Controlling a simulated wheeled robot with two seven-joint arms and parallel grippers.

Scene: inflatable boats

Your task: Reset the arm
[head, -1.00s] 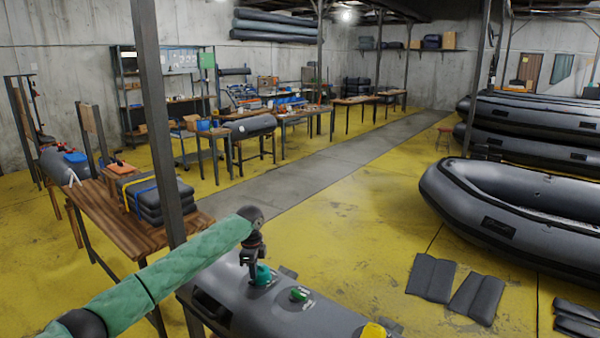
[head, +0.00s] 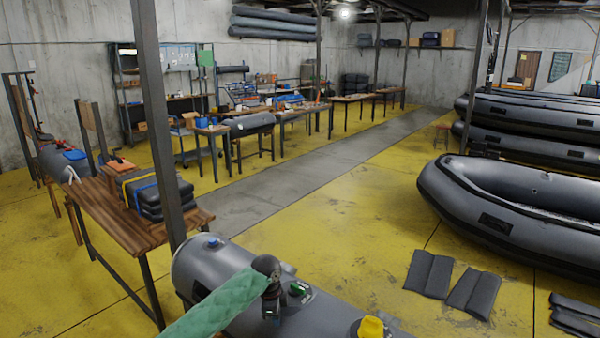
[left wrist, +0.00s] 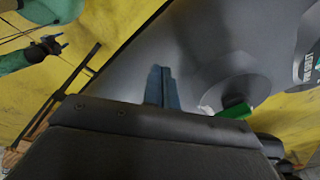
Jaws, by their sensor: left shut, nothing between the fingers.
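My left arm has a green sleeve and comes in from the bottom left of the head view. Its dark gripper (head: 272,305) is over the near grey inflatable tube (head: 215,265). In the left wrist view its fingers (left wrist: 162,85) are together, with nothing between them, in front of the grey tube surface (left wrist: 200,35). A green valve part (head: 299,288) is just right of the gripper; it also shows in the left wrist view (left wrist: 236,110). Another green-sleeved arm with a dark gripper (left wrist: 58,44), likely my right, shows upper left there; its jaw state is unclear.
A blue cap (head: 211,241) and a yellow cap (head: 370,327) are on the tube. A post (head: 160,120) and a wooden table (head: 125,222) stand at left. A grey boat (head: 530,200) and dark pads (head: 450,285) lie at right.

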